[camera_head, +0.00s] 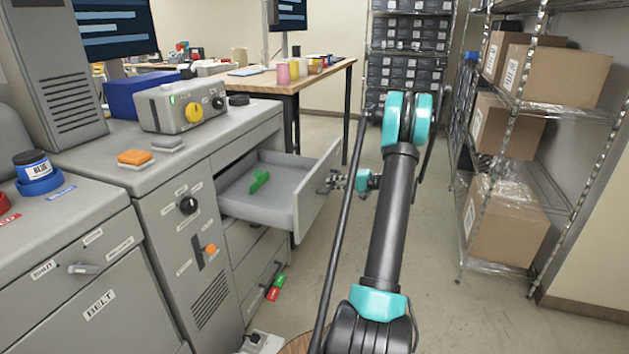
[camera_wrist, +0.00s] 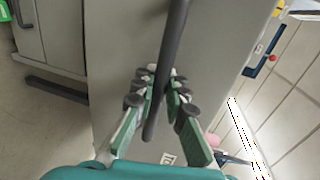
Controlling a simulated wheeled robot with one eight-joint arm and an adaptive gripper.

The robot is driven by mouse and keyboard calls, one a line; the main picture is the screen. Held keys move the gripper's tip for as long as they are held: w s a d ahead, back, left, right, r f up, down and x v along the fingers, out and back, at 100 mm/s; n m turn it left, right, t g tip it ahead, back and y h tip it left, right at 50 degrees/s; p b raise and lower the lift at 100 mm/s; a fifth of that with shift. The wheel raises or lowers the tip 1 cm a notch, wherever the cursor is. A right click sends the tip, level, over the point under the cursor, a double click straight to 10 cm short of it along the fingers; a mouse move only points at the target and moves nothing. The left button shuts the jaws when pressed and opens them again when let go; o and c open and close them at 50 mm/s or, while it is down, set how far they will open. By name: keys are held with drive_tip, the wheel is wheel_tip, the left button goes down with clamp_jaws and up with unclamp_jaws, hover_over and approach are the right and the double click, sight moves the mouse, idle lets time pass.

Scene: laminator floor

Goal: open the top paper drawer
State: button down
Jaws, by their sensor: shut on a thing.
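The top paper drawer (camera_head: 239,201) is pulled well out of the grey cabinet in the head view. A green object (camera_head: 260,181) lies inside it. Its front panel (camera_head: 316,196) faces right, towards my arm. My gripper (camera_head: 336,181) is at the outer side of that panel, small and partly hidden in the head view. In the wrist view, my gripper (camera_wrist: 161,82) is shut on the dark bar handle (camera_wrist: 176,40), which runs between the fingers in front of the grey drawer front (camera_wrist: 120,45).
Lower drawers (camera_head: 262,260) below are shut, with green and red tags (camera_head: 277,287) by a handle. A control box (camera_head: 180,108) stands on the cabinet top. Shelving with cardboard boxes (camera_head: 510,220) is at the right. Clear floor (camera_head: 440,250) lies between my arm and the shelving.

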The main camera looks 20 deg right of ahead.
drive_tip(key=shift+f+v, duration=0.2)
drive_tip(key=shift+v, duration=0.7)
drive_tip(key=shift+f+v, duration=0.2)
drive_tip(key=shift+v, duration=0.75)
drive_tip(key=shift+d, duration=0.1)
drive_tip(key=c, duration=1.5)
unclamp_jaws()
drive_tip(key=shift+c, duration=0.2)
drive_tip(key=v, duration=1.2)
